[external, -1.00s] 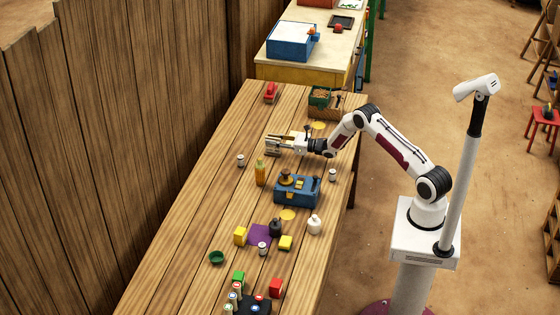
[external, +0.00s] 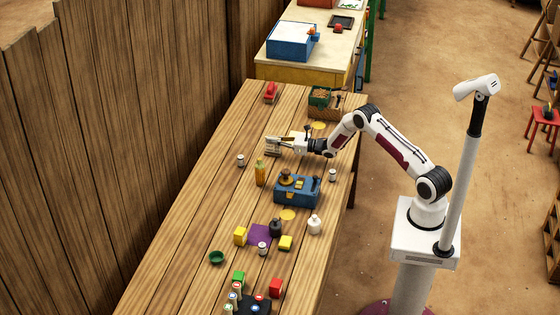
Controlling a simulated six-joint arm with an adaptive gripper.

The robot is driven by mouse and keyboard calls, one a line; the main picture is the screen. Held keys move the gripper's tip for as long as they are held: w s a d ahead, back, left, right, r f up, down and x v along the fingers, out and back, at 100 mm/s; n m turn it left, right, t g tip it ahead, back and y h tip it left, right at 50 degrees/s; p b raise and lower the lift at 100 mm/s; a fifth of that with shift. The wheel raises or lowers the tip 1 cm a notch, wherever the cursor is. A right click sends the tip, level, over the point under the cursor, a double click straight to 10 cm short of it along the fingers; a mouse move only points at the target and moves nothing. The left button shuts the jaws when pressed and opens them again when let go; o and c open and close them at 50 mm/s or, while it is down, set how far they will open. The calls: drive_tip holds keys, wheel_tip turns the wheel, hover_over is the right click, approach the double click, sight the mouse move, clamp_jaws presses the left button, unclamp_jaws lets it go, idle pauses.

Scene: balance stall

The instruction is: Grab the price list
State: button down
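A small greyish upright piece, possibly the price list (external: 272,148), stands at the far-middle of the wooden table, at the tips of my gripper (external: 277,143). It is too small to read, so I cannot be sure what it is. My gripper reaches in from the right, low over the table and level, with its fingertips at or around this piece. The fingers partly hide it. The gap between the fingers is too small to judge, and I cannot tell whether they grip it.
A blue balance box (external: 297,190) stands nearer the camera. An orange-yellow bottle (external: 260,172) and a small grey-white weight (external: 241,160) stand left of it. The table's left middle is clear.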

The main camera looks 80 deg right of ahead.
drive_tip(key=shift+r, duration=0.15)
drive_tip(key=shift+r, duration=4.85)
